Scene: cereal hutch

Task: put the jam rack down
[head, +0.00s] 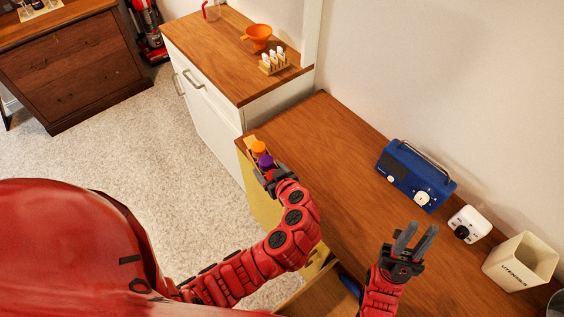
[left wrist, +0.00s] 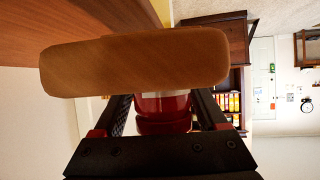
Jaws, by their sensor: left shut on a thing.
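The jam rack (head: 250,143) is a small light-wood holder with an orange-lidded and a purple-lidded jar, at the far-left corner of the near counter in the head view. My left gripper (head: 266,172) is shut on it from its near side and hides part of it. In the left wrist view, the rack's wooden piece (left wrist: 135,62) spans in front of the fingers, with a red jar (left wrist: 162,105) behind it. I cannot tell whether the rack touches the counter (head: 320,150). My right gripper (head: 408,240) is open and empty above the counter.
A blue radio (head: 415,177), a white device (head: 468,224) and a utensils holder (head: 520,262) stand along the wall. The counter between the rack and radio is clear. A white cabinet (head: 215,110) beyond bears an orange funnel (head: 258,34) and a toast rack (head: 273,62). A drawer (head: 310,295) stands open in front.

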